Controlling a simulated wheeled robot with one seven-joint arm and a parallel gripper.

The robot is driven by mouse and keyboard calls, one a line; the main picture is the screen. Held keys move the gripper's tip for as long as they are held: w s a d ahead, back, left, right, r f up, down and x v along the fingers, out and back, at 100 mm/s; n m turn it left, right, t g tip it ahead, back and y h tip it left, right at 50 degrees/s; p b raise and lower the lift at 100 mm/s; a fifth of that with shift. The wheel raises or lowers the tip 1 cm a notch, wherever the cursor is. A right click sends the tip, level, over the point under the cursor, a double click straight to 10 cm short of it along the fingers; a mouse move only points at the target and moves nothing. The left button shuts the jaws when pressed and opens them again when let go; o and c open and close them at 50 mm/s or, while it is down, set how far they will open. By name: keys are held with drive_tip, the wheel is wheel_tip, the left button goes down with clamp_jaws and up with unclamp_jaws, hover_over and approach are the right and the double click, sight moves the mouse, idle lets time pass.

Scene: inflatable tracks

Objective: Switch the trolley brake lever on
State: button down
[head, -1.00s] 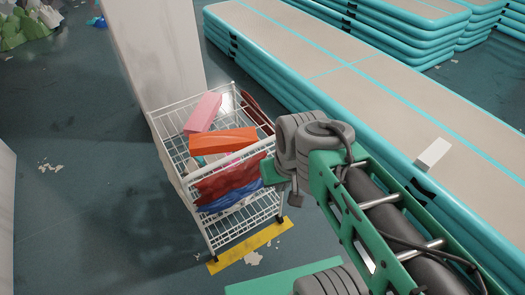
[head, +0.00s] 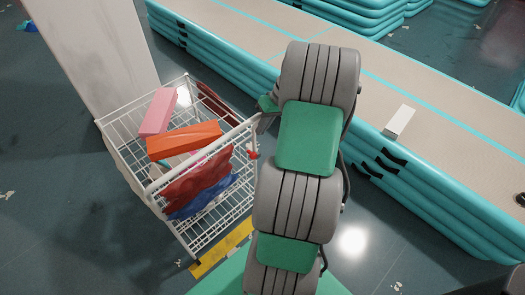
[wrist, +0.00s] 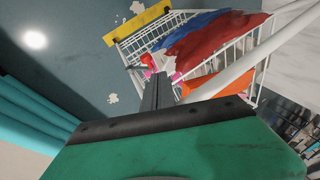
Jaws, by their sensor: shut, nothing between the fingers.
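The trolley (head: 172,226) is a white wire cart left of my arm in the head view. A small red knob (head: 252,153) with white beside it sits at its near right corner and seems to be the brake lever's end. In the wrist view the red knob (wrist: 147,60) shows just beyond the fingertips, beside the white trolley frame (wrist: 222,80). My gripper (wrist: 156,80) is shut and empty, close to the knob; I cannot tell whether they touch. In the head view my arm hides most of the gripper.
The trolley holds a pink block (head: 158,111), an orange block (head: 184,138) and red and blue cloth-like items (head: 198,182). A pale pillar (head: 95,50) stands behind it. Teal-edged inflatable tracks (head: 440,180) run behind and right. Floor at left is open.

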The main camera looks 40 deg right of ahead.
sight(255, 156)
drive_tip(key=s+d+f+n+t+y, duration=0.1)
drive_tip(key=s+d+f+n+t, duration=0.15)
drive_tip(key=d+f, duration=0.45)
drive_tip(key=a+x, duration=0.1)
drive_tip(key=x, duration=0.8)
drive_tip(key=shift+a+r, duration=0.25)
drive_tip(key=shift+a, duration=0.2)
